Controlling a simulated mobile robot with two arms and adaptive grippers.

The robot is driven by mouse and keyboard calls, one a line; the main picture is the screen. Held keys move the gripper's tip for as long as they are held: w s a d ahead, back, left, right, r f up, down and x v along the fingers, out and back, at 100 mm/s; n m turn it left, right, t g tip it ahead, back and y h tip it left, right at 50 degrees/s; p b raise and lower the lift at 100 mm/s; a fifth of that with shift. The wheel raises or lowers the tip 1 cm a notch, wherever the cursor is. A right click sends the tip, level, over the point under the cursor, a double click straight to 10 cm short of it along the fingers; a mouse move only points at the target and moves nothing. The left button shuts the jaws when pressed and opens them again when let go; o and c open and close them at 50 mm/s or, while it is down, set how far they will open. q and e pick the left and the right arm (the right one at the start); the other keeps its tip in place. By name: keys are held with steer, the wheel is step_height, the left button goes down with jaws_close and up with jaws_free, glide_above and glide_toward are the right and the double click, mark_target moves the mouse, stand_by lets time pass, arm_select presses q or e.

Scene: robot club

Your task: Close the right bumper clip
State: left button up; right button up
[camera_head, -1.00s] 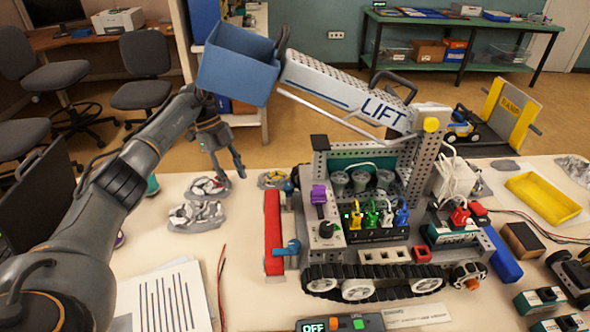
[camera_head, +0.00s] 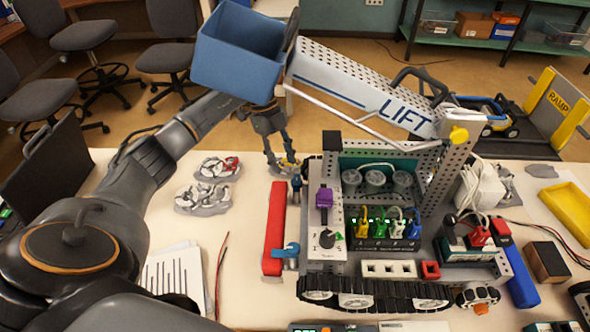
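A small tracked robot (camera_head: 375,268) stands on the table with a red bumper bar (camera_head: 275,228) along its left side. A blue clip (camera_head: 287,250) is at the bumper's near end, its lever lying sideways across the red bar. Another, darker blue clip (camera_head: 296,186) is at the far end and looks upright; its exact state is too small to tell. The frames do not label which clip is the right one. My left gripper (camera_head: 283,165) points down just beyond the bumper's far end, beside the far clip. Its fingers look apart, with nothing held. My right gripper is not in view.
A raised lift arm (camera_head: 350,85) with a blue bin (camera_head: 240,50) hangs over the area behind the bumper, close to my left arm. Bags of parts (camera_head: 205,195), papers (camera_head: 172,275) and thin wires (camera_head: 219,265) lie left. Bare table lies between them and the bumper.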

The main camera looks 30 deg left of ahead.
mark_target(296, 180)
arm_select(q)
steer(key=d, duration=0.1)
steer(key=s+d+p, duration=0.1)
steer(key=d, duration=0.1)
steer(key=shift+d+r, duration=0.15)
steer(key=shift+d, duration=0.15)
steer(key=shift+p+x, duration=0.45)
steer(key=shift+x, duration=0.65)
steer(key=shift+d+f, duration=0.2)
steer(key=shift+f, duration=0.3)
jaws_close()
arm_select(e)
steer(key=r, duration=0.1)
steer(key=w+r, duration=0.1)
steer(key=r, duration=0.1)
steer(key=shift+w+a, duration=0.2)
